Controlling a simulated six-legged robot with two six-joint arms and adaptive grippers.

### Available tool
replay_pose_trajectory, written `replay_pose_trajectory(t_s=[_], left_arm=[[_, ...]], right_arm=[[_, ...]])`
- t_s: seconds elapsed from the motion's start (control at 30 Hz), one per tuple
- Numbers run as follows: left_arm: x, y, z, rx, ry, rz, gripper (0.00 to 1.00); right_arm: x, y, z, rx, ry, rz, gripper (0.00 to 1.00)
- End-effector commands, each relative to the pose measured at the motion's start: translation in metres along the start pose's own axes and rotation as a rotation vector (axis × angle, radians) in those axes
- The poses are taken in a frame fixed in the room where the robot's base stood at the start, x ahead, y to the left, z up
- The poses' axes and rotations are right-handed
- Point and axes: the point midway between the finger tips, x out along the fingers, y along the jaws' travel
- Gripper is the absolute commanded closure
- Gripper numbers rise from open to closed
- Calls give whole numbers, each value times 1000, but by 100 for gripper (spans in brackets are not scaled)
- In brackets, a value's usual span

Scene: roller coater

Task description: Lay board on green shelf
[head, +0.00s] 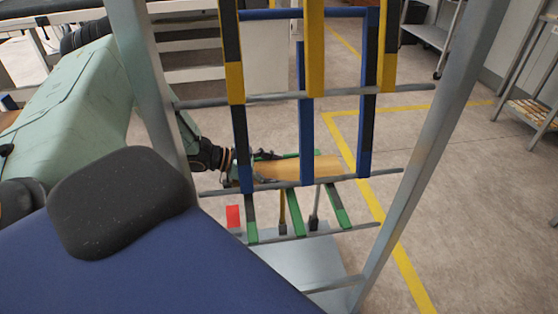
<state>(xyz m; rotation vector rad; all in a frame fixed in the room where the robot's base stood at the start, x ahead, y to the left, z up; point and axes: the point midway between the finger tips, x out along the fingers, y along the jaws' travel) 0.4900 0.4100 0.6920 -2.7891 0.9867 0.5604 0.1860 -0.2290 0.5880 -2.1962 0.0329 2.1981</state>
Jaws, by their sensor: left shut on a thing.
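My left gripper (250,167) is shut on the board's left end, and blue bars partly cover both. The green shelf is made of green-and-black slats (296,214). Their near ends show below the board, and the board hides much of their length. I cannot tell whether the board touches the slats. My right gripper is not in view.
The grey rack post (428,150) stands at right, with blue shelf bars (306,140) and yellow ones (315,50) above the green level. A red tag (233,216) is at the rack's left. A cart (530,108) stands far right. The floor right of the rack is clear.

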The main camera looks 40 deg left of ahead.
Motion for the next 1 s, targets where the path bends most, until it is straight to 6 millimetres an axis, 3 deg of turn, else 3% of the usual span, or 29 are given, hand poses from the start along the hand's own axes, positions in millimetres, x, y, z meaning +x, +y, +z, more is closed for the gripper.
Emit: replay_pose_trajectory(t_s=[0.4, 0.43, 0.53, 1.0], left_arm=[[3, -1, 6, 0, 2, -1, 63], [2, 0, 7, 0, 1, -2, 9], [2, 0, 6, 0, 1, -1, 1], [-3, -1, 3, -1, 1, -2, 0]], right_arm=[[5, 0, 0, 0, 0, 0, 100], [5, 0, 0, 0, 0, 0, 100], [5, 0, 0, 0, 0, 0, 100], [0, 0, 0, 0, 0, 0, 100]])
